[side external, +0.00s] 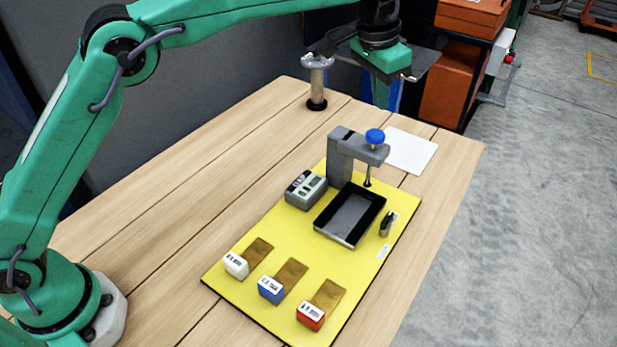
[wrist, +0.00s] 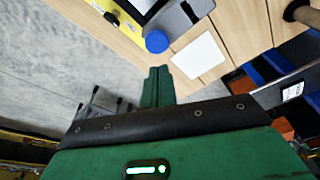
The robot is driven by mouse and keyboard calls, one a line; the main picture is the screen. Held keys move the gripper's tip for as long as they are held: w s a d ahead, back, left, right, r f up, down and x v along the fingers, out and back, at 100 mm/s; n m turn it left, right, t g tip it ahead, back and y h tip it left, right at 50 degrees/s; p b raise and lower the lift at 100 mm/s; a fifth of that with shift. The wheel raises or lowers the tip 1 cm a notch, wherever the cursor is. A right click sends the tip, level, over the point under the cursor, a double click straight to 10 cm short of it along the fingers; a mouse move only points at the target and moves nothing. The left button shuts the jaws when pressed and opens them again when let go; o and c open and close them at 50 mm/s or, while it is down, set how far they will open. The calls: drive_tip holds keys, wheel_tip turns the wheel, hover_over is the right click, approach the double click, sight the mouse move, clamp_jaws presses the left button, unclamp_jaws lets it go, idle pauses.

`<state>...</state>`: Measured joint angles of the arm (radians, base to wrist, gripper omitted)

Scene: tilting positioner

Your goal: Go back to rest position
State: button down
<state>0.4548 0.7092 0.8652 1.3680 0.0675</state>
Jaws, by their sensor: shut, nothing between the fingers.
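My gripper (side external: 381,95) is at the far end of the table, high in the side external view, pointing down beyond the grey clamp. In the wrist view its green fingers (wrist: 157,86) lie together with nothing between them. The grey clamp (side external: 342,155) with a blue knob (side external: 375,136) stands on a yellow board (side external: 235,283). The knob also shows in the wrist view (wrist: 157,41), just beyond the fingertips and apart from them. A black-rimmed tray (side external: 350,216) sits in front of the clamp.
White, blue (side external: 270,290) and red (side external: 310,315) blocks sit by brown pads on the board. A grey box (side external: 305,190) stands left of the tray. A white sheet (side external: 410,151) lies behind the clamp. The table's left side is clear.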

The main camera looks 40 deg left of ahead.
drive_tip(key=shift+a+r, duration=0.1)
idle(0.3)
drive_tip(key=s+a+r+n+t, duration=0.1)
drive_tip(key=s+a+r, duration=0.3)
drive_tip(key=s+a, duration=0.4)
drive_tip(key=s+a+r+n+t, duration=0.15)
drive_tip(key=s+a+r, duration=0.3)
drive_tip(key=a, duration=0.45)
drive_tip(key=s+a+f+n, duration=0.1)
drive_tip(key=s+a+f, duration=0.2)
drive_tip(key=s, duration=0.4)
drive_tip(key=s+a+f+n, duration=0.1)
drive_tip(key=s+a+f, duration=0.2)
drive_tip(key=s, duration=0.4)
drive_tip(key=s+a+f+n+t+y, duration=0.1)
drive_tip(key=s+a+f, duration=0.2)
drive_tip(key=s, duration=0.4)
drive_tip(key=shift+a+f, duration=0.4)
drive_tip(key=shift+a, duration=0.2)
